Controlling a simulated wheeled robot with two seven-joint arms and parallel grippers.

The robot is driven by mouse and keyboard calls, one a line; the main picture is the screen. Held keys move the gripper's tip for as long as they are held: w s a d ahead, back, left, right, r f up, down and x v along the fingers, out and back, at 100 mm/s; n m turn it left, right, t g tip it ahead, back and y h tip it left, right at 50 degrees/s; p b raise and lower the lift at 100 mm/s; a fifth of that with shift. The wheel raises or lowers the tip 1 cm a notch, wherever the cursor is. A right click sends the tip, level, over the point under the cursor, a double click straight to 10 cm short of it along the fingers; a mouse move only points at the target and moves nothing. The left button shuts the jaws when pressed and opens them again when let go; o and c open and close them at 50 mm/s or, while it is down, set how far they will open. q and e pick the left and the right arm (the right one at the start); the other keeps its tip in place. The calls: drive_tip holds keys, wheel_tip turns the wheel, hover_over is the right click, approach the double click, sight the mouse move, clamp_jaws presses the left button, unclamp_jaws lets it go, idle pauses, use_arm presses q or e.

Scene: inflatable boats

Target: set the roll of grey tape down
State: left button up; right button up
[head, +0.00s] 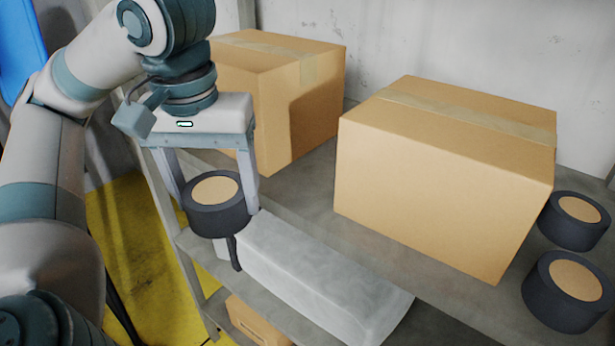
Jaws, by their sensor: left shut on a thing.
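My left gripper (218,207) is shut on a roll of grey tape (213,221), dark grey with a tan centre. One finger is on each side of the roll, and its flat face is turned up. It is held near the left end of the grey shelf (290,205); I cannot tell whether its underside touches anything. Two similar rolls lie flat at the right end of the shelf, one farther back (571,234) and one nearer (560,305). My right gripper is not in view.
Two cardboard boxes stand on the shelf, one behind my left gripper (305,115) and a larger one in the middle (430,190). A long pale grey bundle (315,275) lies in front. Another carton (255,322) is lower down. The floor is yellow at left (140,260).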

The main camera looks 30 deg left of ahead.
use_arm(q)
drive_tip(key=shift+w+d+r+p, duration=0.1)
drive_tip(key=shift+w+r+p, duration=0.1)
drive_tip(key=shift+w+p, duration=0.5)
drive_tip(key=shift+w+d+p, duration=0.15)
drive_tip(key=shift+w+p, duration=0.55)
drive_tip(key=shift+p, duration=0.35)
drive_tip(key=w+p, duration=0.1)
drive_tip(key=w, duration=0.3)
drive_tip(key=w+d+p, duration=0.1)
drive_tip(key=w+p, duration=0.1)
drive_tip(key=w, duration=0.3)
drive_tip(key=w+d+p, duration=0.1)
drive_tip(key=w, duration=0.4)
drive_tip(key=shift+d+p, duration=0.1)
drive_tip(key=shift+p, duration=0.25)
drive_tip(key=shift+w+f, duration=0.2)
drive_tip(key=shift+w, duration=0.4)
